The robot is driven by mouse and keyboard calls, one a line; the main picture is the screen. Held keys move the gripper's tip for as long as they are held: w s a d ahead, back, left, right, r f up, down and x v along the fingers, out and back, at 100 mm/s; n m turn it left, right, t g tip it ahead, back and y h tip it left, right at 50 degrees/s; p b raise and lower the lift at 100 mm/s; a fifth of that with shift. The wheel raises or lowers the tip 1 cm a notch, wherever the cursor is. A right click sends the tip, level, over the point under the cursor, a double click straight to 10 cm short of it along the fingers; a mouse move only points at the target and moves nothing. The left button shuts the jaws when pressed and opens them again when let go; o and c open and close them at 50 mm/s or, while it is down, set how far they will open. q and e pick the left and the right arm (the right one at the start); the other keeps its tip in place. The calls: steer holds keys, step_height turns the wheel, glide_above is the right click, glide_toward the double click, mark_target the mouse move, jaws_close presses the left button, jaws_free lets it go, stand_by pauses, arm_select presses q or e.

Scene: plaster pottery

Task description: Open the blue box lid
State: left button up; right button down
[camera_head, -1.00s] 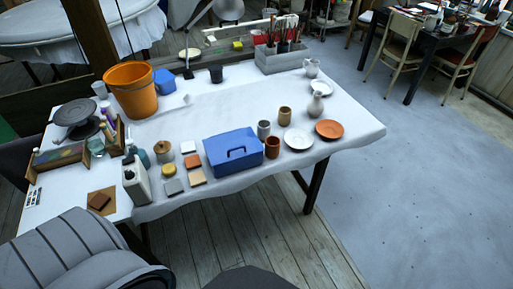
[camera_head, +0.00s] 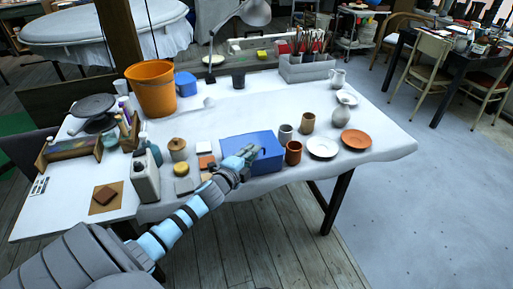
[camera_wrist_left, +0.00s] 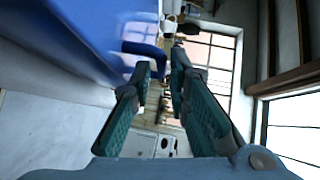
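The blue box (camera_head: 266,143) stands on the white table near its front edge, and its lid looks closed. My left gripper (camera_head: 248,152) is at the front of the box and covers part of its front and handle. In the left wrist view the blue box wall (camera_wrist_left: 75,35) fills the upper left, with the blue handle (camera_wrist_left: 142,48) just past the fingertips. The left gripper also shows there with its two fingers apart (camera_wrist_left: 160,68) and nothing between them. I cannot tell whether a finger touches the handle. My right gripper is not in view.
Brown cups (camera_head: 293,152), a white plate (camera_head: 322,147) and an orange plate (camera_head: 357,139) stand right of the box. Small tiles (camera_head: 184,186), a lidded jar (camera_head: 177,149) and a white canister (camera_head: 146,177) stand left.

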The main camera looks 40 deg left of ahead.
arm_select(q)
steer(key=shift+r+p+x, duration=0.1)
steer(key=shift+p+x, duration=0.4)
steer(key=shift+x, duration=0.25)
steer(key=shift+r+p+x, duration=0.15)
steer(key=shift+p+x, duration=0.3)
steer(key=shift+x, duration=0.3)
steer(key=shift+w+f, duration=0.15)
steer(key=shift+f, duration=0.05)
jaws_close()
